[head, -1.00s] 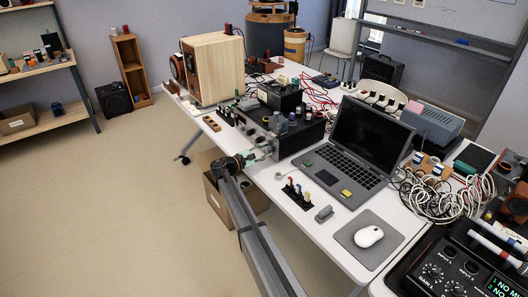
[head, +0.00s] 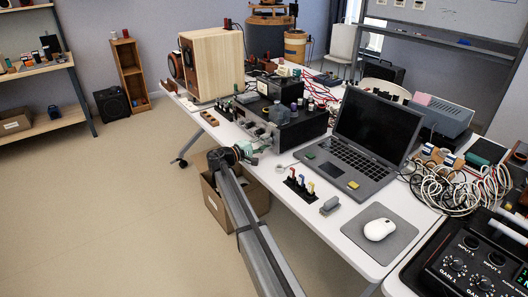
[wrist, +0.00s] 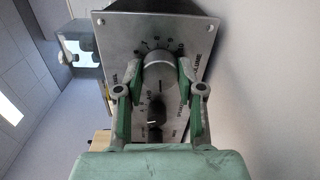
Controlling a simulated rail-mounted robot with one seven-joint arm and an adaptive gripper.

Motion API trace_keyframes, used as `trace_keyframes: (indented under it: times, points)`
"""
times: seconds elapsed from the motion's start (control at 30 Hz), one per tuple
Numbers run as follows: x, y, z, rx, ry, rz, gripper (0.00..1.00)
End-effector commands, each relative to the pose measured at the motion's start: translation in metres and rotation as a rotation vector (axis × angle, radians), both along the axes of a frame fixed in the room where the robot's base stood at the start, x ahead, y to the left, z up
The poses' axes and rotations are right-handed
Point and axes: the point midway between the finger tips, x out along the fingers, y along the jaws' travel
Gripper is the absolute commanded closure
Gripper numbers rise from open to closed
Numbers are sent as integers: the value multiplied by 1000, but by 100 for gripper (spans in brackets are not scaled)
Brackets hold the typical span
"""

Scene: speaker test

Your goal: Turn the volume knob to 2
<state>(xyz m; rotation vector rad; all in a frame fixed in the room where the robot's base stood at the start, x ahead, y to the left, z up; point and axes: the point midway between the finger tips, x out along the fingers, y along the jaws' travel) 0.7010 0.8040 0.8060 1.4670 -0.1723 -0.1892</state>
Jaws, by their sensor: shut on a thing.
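The amplifier (head: 300,127) is a dark box with a grey front panel on the table. In the wrist view its panel (wrist: 115,45) fills the middle, seen sideways. A round silver knob (wrist: 157,75) sits there inside a ring of small marks; part of a label near the panel edge looks like "VOLUME". My gripper (wrist: 159,78) has its green fingers on both sides of this knob and is shut on it. I cannot read the knob's setting. In the head view my gripper (head: 258,150) is at the amplifier's front, small and partly hidden by my arm.
A smaller dark knob (wrist: 156,110) is close between the fingers. A laptop (head: 355,150) stands right of the amplifier, and a wooden speaker (head: 215,68) left of it. A cardboard box (head: 240,205) is on the floor below my arm.

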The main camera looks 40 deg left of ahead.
Motion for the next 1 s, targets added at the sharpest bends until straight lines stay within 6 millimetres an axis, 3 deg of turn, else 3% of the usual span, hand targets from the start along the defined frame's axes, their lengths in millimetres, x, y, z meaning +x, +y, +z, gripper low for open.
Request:
trace_keyframes:
  times: [0.4, 0.97, 1.0]
  points:
    - [1, 0, -1, 214, -51, 0, 97]
    - [1, 0, 1, 248, -60, 1, 97]
    - [1, 0, 1, 248, -60, 1, 58]
